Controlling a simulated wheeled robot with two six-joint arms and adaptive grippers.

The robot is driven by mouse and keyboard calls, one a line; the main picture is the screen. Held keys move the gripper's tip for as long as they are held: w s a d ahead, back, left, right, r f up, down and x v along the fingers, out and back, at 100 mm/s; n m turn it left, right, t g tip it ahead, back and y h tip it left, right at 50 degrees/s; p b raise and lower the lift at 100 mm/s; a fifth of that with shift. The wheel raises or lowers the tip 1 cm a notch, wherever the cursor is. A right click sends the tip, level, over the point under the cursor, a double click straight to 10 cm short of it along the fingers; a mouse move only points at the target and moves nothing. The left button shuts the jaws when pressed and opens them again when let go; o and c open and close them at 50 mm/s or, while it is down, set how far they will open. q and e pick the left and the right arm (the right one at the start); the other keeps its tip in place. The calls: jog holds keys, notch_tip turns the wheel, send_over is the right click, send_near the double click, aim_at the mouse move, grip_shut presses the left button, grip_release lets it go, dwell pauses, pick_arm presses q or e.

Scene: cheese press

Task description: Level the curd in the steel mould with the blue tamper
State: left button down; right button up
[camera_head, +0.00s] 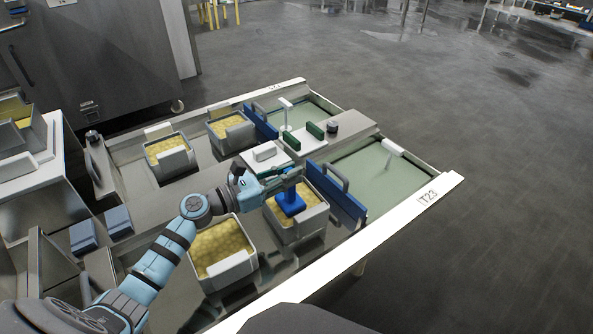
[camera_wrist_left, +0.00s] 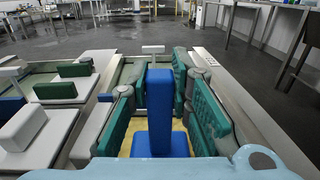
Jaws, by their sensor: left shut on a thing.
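The blue tamper (camera_head: 290,204) stands upright with its square foot over the yellow curd (camera_head: 312,196) in a steel mould (camera_head: 300,234). I cannot tell whether the foot touches the curd. My left gripper (camera_head: 289,179) reaches in from the left and is shut on the tamper's handle. In the left wrist view the blue tamper (camera_wrist_left: 160,120) rises between the green pads of my left gripper (camera_wrist_left: 160,88). The tamper and the fingers hide part of the curd. My right gripper is not in view.
A second curd-filled mould (camera_head: 228,269) stands close at the left, and two more stand along the far lane. A blue gate (camera_head: 337,200) rises just right of the tamper. Green-handled tools lie on a white board (camera_head: 297,142) behind. A raised white rail (camera_head: 345,257) borders the front.

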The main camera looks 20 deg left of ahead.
pick_arm(q)
jog(key=shift+s+a+f, duration=0.1)
jog(key=shift+s+a, duration=0.2)
jog(key=shift+s, duration=0.15)
jog(key=shift+w+d, duration=0.2)
jog(key=shift+w, duration=0.1)
jog(key=shift+x, duration=1.85)
notch_tip(320, 180, up, 10)
jog(key=p, duration=0.9)
